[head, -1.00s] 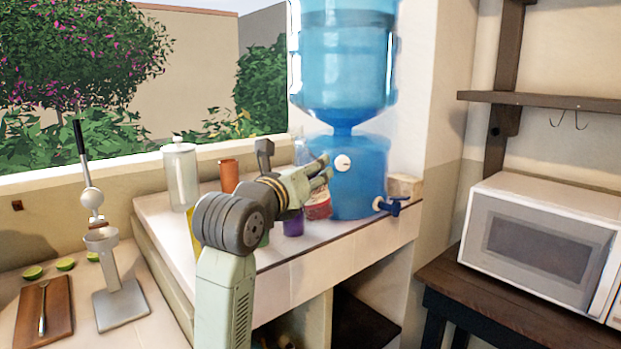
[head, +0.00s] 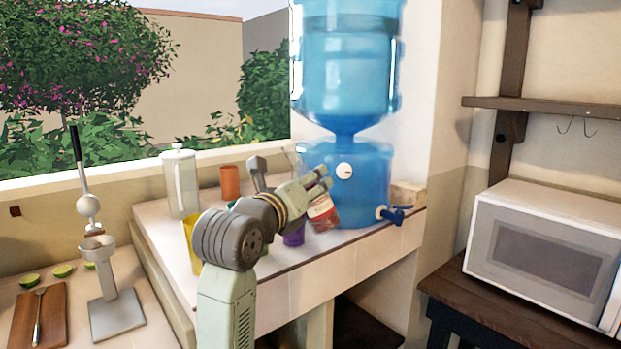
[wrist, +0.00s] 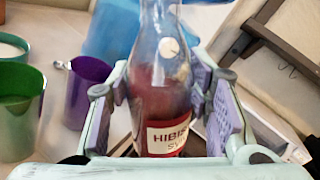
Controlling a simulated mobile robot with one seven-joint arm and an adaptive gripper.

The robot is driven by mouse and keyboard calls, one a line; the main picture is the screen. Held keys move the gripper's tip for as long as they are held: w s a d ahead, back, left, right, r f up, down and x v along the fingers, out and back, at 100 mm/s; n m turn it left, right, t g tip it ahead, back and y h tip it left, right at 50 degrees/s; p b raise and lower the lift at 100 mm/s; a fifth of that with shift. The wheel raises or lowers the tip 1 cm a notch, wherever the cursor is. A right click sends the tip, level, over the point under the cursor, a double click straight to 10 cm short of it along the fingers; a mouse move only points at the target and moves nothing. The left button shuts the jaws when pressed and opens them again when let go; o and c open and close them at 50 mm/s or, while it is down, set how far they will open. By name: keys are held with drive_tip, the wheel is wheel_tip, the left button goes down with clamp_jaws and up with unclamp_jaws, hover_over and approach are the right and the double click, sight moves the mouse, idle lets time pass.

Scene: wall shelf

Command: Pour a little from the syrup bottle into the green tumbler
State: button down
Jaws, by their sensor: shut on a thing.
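The syrup bottle (wrist: 160,85) is clear glass with red liquid and a white and red label reading "HIBIS…". My gripper (wrist: 163,88) is shut on it, with a finger pad on each side. In the head view the bottle (head: 323,214) hangs from my gripper (head: 318,179) in front of the blue water dispenser and looks slightly tilted. The green tumbler (wrist: 18,115) stands at the left of the wrist view, apart from the bottle. In the head view my arm mostly hides it, leaving only a sliver of green.
A purple tumbler (wrist: 90,92) stands between the green tumbler and the bottle. The water dispenser (head: 345,183) is close behind my gripper. A white pitcher (head: 181,182), an orange cup (head: 229,182) and a yellow cup (head: 190,240) stand further left on the counter.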

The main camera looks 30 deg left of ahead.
drive_tip(key=f+n, duration=0.1)
drive_tip(key=a+f+n, duration=0.1)
drive_tip(key=shift+s+f+n, duration=0.1)
drive_tip(key=shift+f+n, duration=0.1)
drive_tip(key=shift+n, duration=0.2)
drive_tip(key=f+n, duration=0.1)
drive_tip(key=a+f+n, duration=0.1)
drive_tip(key=n, duration=0.1)
drive_tip(key=f+n, duration=0.1)
drive_tip(key=shift+a+n, duration=0.3)
drive_tip(key=shift+n, duration=0.1)
drive_tip(key=shift+d+r+n, duration=0.1)
drive_tip(key=shift+r+n, duration=1)
drive_tip(key=shift+n, duration=0.4)
idle(3.9)
idle(0.5)
drive_tip(key=shift+r+m, duration=0.25)
drive_tip(key=shift+m, duration=0.45)
drive_tip(key=shift+r+m, duration=0.2)
drive_tip(key=shift+m, duration=0.5)
